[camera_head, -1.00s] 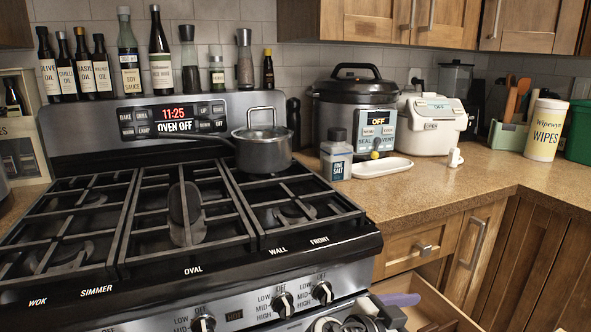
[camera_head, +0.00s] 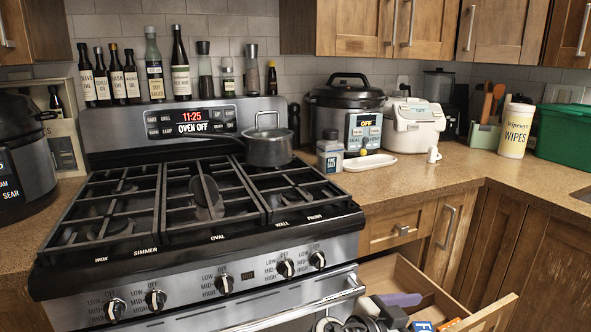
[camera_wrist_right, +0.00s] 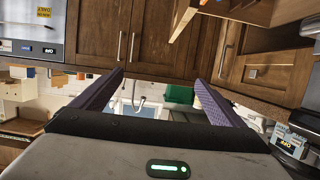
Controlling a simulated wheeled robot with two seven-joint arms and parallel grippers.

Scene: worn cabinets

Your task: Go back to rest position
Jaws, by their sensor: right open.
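My right gripper (camera_wrist_right: 160,78) shows in the right wrist view. Its two purple-padded fingers are wide apart, with nothing between them. That view is upside down, with lower cabinets above and the counter below. In the head view, dark round parts and a purple piece (camera_head: 401,299) show at the bottom edge, near the open drawer (camera_head: 489,314); I cannot tell for sure whether they are my right gripper or things in the drawer. My left gripper is not in view.
The stove (camera_head: 195,215) holds a pot (camera_head: 268,148) at its back right. The open drawer juts out right of the stove. A pressure cooker (camera_head: 343,108), white appliance (camera_head: 411,122) and green box (camera_head: 565,135) stand on the counter. Another cooker (camera_head: 22,160) stands at left.

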